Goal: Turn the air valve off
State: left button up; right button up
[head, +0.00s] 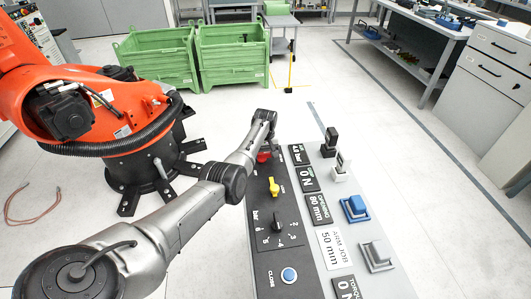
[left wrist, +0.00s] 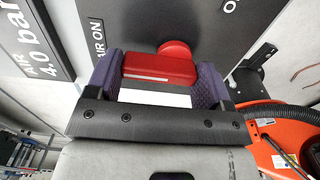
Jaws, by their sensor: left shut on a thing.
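The air valve is a red handle (left wrist: 160,68) on the dark face of the control panel (head: 265,253). In the left wrist view its bar lies across the picture between the two purple finger pads, with a round red hub behind it. My left gripper (left wrist: 162,80) is shut on this bar. An "AIR ON" label shows to the left of the handle, and a partly cut-off label shows at the upper right. In the head view my left gripper (head: 264,148) covers most of the red handle (head: 263,157). My right gripper is not in view.
Below the red handle are a yellow handle (head: 273,186), a black dial (head: 277,222) and a blue button (head: 289,275). Displays and several switches stand to the right. An orange robot arm (head: 65,110) stands at left; green bins (head: 233,55) are behind. The floor beyond the panel is open.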

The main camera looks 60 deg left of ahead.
pick_arm(q)
jog(key=shift+r, duration=0.1)
jog(key=shift+r+m+p, duration=0.1)
jog(key=shift+m+p, duration=0.7)
jog(key=shift+p, duration=0.1)
jog(key=shift+s+d+m+p, duration=0.15)
jog(key=shift+m+p, duration=0.55)
jog(key=shift+m, duration=0.2)
jog(key=m+p, duration=0.1)
jog(key=m, duration=0.1)
jog(key=shift+s+d+m, duration=0.1)
jog(key=shift+m, duration=0.3)
jog(key=m, duration=0.1)
jog(key=m+p, duration=0.2)
jog(key=shift+s+d+m, duration=0.1)
jog(key=shift+s+m, duration=0.15)
jog(key=shift+m, duration=0.05)
jog(key=m, duration=0.3)
jog(key=m+p, duration=0.1)
jog(key=shift+s, duration=0.25)
jog(key=shift+s+m+p, duration=0.2)
jog(key=shift+m+p, duration=0.1)
jog(key=shift+m, duration=1.7)
